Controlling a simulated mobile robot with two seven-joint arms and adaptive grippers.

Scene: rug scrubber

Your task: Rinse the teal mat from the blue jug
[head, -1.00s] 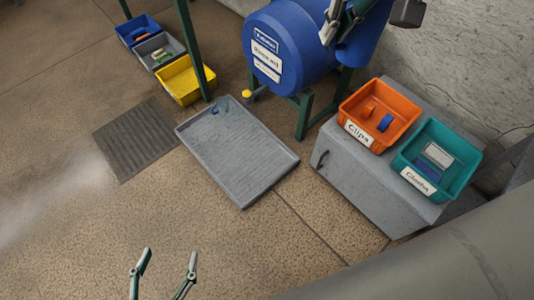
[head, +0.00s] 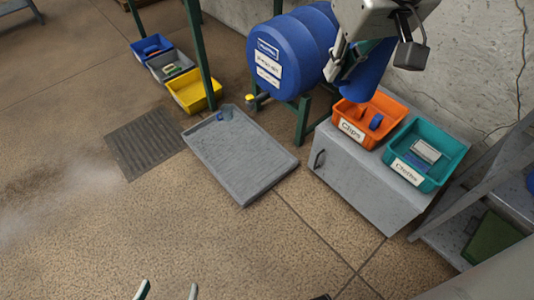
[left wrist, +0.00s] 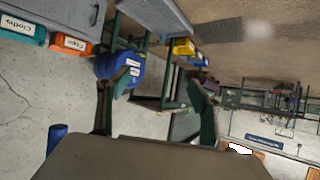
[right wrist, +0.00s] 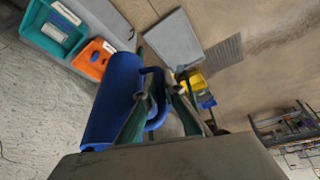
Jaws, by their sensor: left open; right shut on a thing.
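The blue jug (head: 368,72) hangs in my right gripper (head: 342,58), at the upper right of the head view, in front of the wall. In the right wrist view the jug (right wrist: 113,100) lies left of the fingers, which are shut on its handle (right wrist: 160,88). What is inside the jug is hidden. My left gripper (head: 167,290) is open and empty at the bottom edge of the head view, its fingers wide apart in the left wrist view (left wrist: 153,85). I cannot make out a teal mat for sure; a dark green thing (head: 492,238) lies on the shelf at right.
A grey tray (head: 240,165) lies on the floor before a blue drum (head: 275,55) on a green stand. A grey cabinet (head: 360,185) carries orange (head: 352,130) and teal (head: 410,182) bins. A dark grate (head: 145,140) is left of the tray. The front floor is clear.

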